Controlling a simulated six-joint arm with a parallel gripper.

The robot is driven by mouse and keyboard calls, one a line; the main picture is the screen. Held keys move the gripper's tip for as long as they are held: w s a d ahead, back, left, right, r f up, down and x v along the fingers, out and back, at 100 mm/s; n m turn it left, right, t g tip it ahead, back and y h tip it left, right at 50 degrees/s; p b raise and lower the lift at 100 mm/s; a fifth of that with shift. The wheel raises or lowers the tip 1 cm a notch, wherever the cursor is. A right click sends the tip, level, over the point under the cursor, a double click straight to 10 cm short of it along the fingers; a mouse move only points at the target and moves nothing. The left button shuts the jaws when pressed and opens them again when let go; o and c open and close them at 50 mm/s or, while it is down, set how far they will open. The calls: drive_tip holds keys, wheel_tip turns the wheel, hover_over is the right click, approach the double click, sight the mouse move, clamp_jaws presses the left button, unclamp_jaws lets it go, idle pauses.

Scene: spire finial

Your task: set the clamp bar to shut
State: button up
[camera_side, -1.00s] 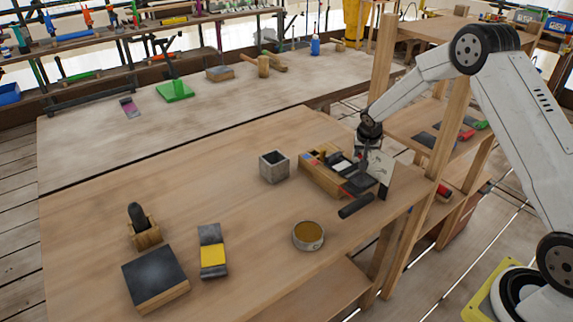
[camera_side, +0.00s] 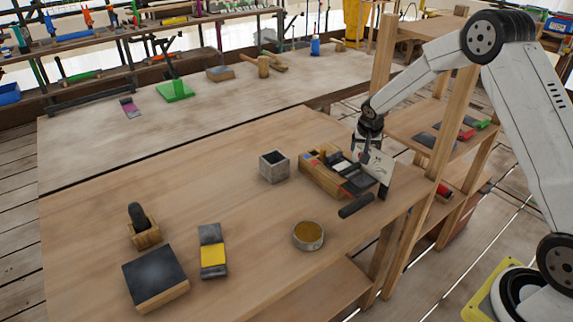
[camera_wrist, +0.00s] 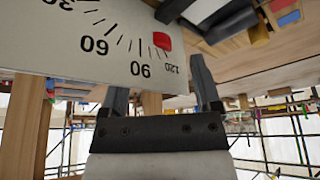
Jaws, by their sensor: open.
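A wooden fixture (camera_side: 320,181) with coloured, white and dark parts stands near the right edge of the bench. A pale upright plate (camera_side: 377,168) is at its right end. In the wrist view this dial plate (camera_wrist: 85,35) is close up, with tick marks, numbers 60, 90 and 120, and a red mark. A dark bar (camera_side: 356,205) lies at the fixture's front end; I cannot tell for sure if it is the clamp bar. My gripper (camera_side: 364,155) is open and empty just above the fixture beside the plate. In the wrist view the plate partly covers one finger of my gripper (camera_wrist: 158,80).
A grey open box (camera_side: 274,167) stands left of the fixture. A round tin (camera_side: 308,236) is in front. A yellow-and-grey block (camera_side: 213,252), a dark-topped block (camera_side: 155,278) and a wooden holder (camera_side: 144,231) are at the left. A wooden post (camera_side: 447,125) rises right of the fixture.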

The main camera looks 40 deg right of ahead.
drive_tip(key=shift+v, duration=2.25)
drive_tip(key=shift+a, duration=0.1)
drive_tip(key=s+a+r+n+y, duration=0.1)
drive_tip(key=s+a+n, duration=0.3)
drive_tip(key=s+a, duration=0.4)
drive_tip(key=s+a+r+n+y, duration=0.1)
drive_tip(key=s+a+n+y, duration=0.1)
drive_tip(key=s+a+n, duration=0.3)
drive_tip(key=s+a, duration=0.4)
drive_tip(key=s, duration=0.6)
drive_tip(key=shift+r+g, duration=0.25)
drive_tip(key=shift+g, duration=0.05)
drive_tip(key=shift+a, duration=0.15)
